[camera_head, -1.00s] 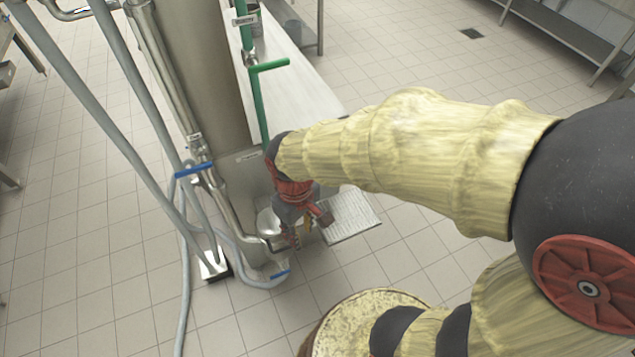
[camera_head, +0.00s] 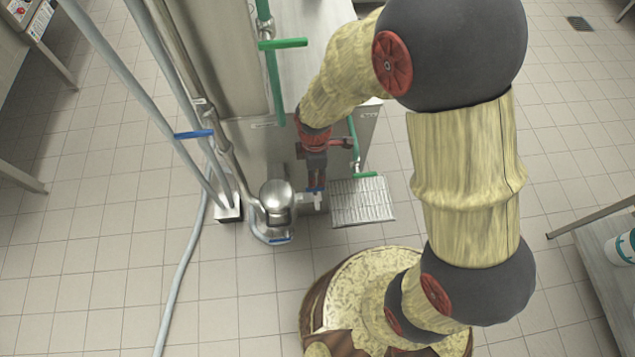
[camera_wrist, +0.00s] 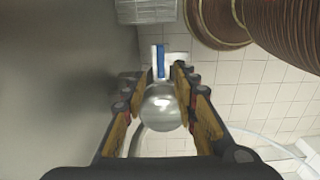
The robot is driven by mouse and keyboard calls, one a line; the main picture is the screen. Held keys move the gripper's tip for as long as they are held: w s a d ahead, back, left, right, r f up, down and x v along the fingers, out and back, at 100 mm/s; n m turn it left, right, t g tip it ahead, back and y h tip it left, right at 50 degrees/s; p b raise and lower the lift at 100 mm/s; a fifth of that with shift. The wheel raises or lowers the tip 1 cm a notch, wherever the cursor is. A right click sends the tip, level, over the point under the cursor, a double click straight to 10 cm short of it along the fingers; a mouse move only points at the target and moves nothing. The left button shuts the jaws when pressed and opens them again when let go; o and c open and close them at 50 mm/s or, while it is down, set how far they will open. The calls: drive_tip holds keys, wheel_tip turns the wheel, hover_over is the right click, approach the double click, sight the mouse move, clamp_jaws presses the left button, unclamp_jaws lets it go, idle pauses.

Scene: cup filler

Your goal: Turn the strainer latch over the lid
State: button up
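A shiny steel dome-topped housing (camera_head: 277,197) stands low beside the tall tank. It also shows as a round shiny body in the wrist view (camera_wrist: 160,108).
The steel tank (camera_head: 215,60) rises close to my gripper. Green pipes (camera_head: 275,75) with green handles run down beside it. A ribbed grey plate (camera_head: 362,202) lies to the right. Grey hoses (camera_head: 135,75) run at the left. Tiled floor (camera_head: 100,290) is clear at the lower left.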

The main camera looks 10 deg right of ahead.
drive_tip(key=b, duration=0.3)
hover_over(316, 198)
drive_tip(key=w, duration=0.2)
wheel_tip(316, 198, down, 8)
drive_tip(key=shift+s+r, duration=0.15)
drive_tip(key=shift+r, duration=0.05)
drive_tip(key=shift+p, duration=0.3)
clamp_jaws()
